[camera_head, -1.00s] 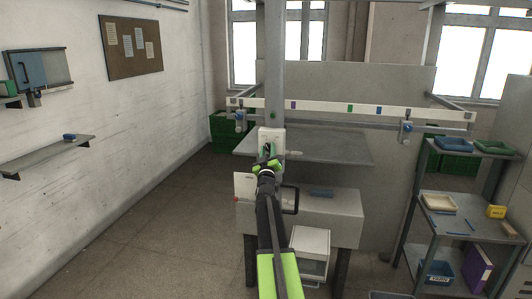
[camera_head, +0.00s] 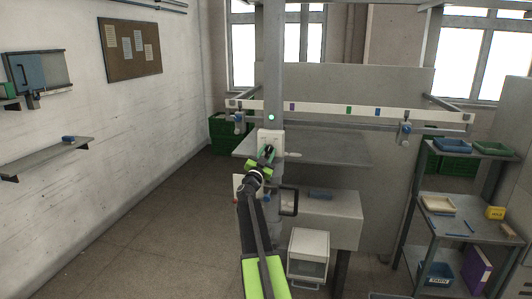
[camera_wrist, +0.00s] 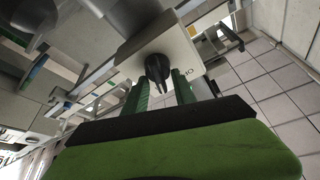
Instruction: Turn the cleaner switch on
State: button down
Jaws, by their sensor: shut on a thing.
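The cleaner switch is a pale box (camera_head: 271,136) on the grey upright post, with a small bright lamp (camera_head: 271,117) lit on the post above it. In the wrist view the box (camera_wrist: 178,45) carries a dark rotary knob (camera_wrist: 157,68) and small dial marks to its right. My gripper (camera_head: 262,158) is at the front of the box. In the wrist view its green fingers (camera_wrist: 161,90) stand on both sides of the knob, shut on it. In the head view my gripper hides the knob.
A grey shelf plate (camera_head: 335,150) is behind and right of the switch. A dark handle (camera_head: 289,201) and a grey bench (camera_head: 335,222) are below right. A shelf rack (camera_head: 437,210) stands at right; the floor at left is clear.

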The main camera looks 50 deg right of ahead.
jog(key=shift+w+m+g, duration=0.1)
jog(key=shift+m+g, duration=0.3)
jog(key=shift+m, duration=0.8)
jog(key=c, duration=1.4)
grip_release()
jog(key=shift+f, duration=0.1)
jog(key=o, duration=0.4)
jog(key=shift+w+d+f, duration=0.1)
jog(key=shift+d+f, duration=0.05)
jog(key=shift+d, duration=0.05)
jog(key=shift+a, duration=0.1)
